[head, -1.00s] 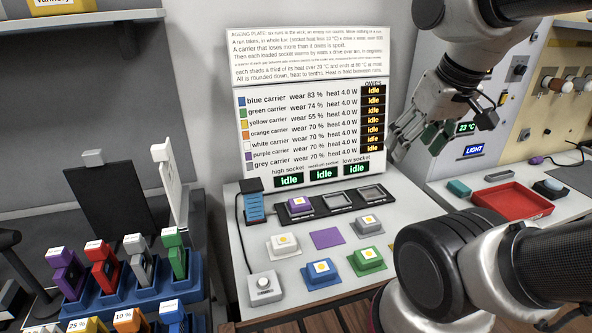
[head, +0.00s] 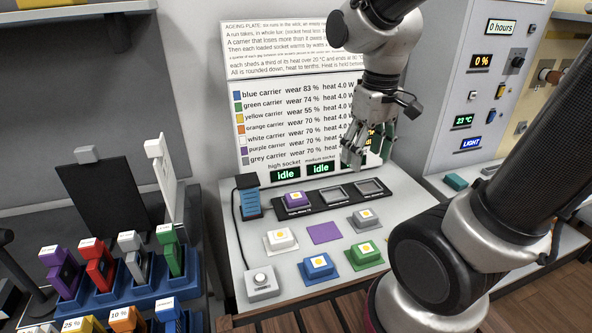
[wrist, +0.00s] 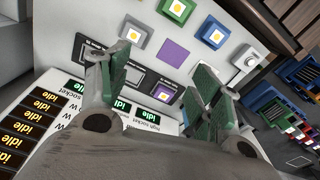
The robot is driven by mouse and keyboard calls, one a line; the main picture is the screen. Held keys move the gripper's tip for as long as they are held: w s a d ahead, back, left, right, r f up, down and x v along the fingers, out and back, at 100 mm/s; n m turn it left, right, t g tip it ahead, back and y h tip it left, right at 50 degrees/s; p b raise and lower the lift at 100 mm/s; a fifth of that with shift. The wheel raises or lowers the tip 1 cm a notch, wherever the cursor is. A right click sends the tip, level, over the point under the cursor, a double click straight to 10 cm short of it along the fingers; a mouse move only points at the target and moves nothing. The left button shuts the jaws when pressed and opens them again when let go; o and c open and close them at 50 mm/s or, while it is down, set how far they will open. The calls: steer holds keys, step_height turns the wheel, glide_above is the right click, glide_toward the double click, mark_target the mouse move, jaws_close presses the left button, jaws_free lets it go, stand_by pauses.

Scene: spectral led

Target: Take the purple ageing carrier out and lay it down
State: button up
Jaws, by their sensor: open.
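The purple carrier (head: 294,200), with a pale top and yellow square, sits in the left socket of the dark socket strip (head: 318,207). It also shows in the wrist view (wrist: 163,92), between my finger tips but beyond them. The other two sockets are empty. A flat purple patch (head: 324,233) lies bare on the plate in front of the strip. My gripper (head: 360,160) is open and empty, raised above the right part of the strip, before the display board. In the wrist view its green-padded fingers (wrist: 165,88) stand wide apart.
White (head: 281,239), grey (head: 362,218), blue (head: 318,266) and green (head: 365,255) carriers stand around the purple patch. A knob box (head: 261,283) is at the front left, a blue block with a cable (head: 250,203) behind it. A crowded blue rack (head: 115,290) stands left.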

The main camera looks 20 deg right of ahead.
steer(key=w+a+f+n+g, duration=0.2)
steer(key=w+a+f+n, duration=0.65)
steer(key=w+f, duration=0.3)
steer(key=n+t, duration=0.1)
steer(key=n, duration=0.4)
glide_above(296, 195)
steer(key=shift+s+f, duration=0.25)
steer(key=shift+f, duration=0.25)
steer(key=shift+w+n, duration=0.2)
steer(key=shift+n, duration=0.45)
steer(key=shift+f, duration=0.5)
step_height(296, 195, down, 7)
steer(key=shift+r, duration=0.1)
steer(key=c, duration=1.2)
steer(key=shift+r, duration=0.1)
steer(key=shift+r, duration=0.35)
